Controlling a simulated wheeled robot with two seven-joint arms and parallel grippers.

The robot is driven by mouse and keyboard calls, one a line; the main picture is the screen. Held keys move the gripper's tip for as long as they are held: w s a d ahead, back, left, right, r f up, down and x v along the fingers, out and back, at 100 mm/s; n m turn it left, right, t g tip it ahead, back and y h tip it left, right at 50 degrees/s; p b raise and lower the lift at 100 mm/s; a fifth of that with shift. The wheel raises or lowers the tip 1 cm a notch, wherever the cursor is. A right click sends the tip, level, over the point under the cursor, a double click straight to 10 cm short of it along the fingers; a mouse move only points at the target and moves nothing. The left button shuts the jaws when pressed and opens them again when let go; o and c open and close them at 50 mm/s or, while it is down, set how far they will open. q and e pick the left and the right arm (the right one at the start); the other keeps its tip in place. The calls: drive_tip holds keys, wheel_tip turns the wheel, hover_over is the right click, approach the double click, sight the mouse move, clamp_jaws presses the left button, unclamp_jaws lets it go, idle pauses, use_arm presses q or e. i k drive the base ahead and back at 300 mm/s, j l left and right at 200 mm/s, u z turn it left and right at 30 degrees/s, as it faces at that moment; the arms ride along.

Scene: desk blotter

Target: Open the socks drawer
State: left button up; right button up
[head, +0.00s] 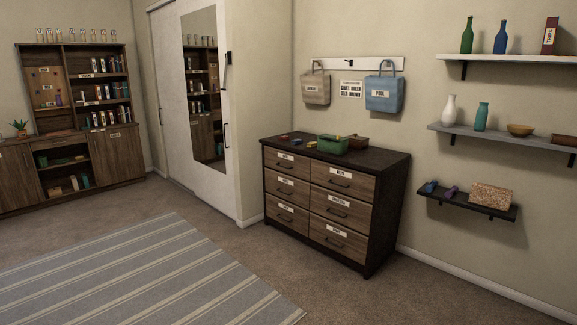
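A dresser (387,202) with a dark top and wooden drawer fronts stands against the back wall, right of the centre. It has two columns of drawers, each front with a small white label and a handle, and all of them look shut. The labels, such as on the top right drawer (333,178) and the top left drawer (286,163), are too small to read, so I cannot tell which is the socks drawer. Neither of my grippers is in view.
A green bin (333,145) and small items sit on the dresser. Two bags (384,95) hang above it. Wall shelves (470,205) project at right. A striped rug (140,270) lies on the floor at left. The carpet before the dresser looks clear.

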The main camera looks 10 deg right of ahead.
sight(297, 165)
drive_tip(key=i+z, duration=0.15)
drive_tip(key=i, duration=1.8)
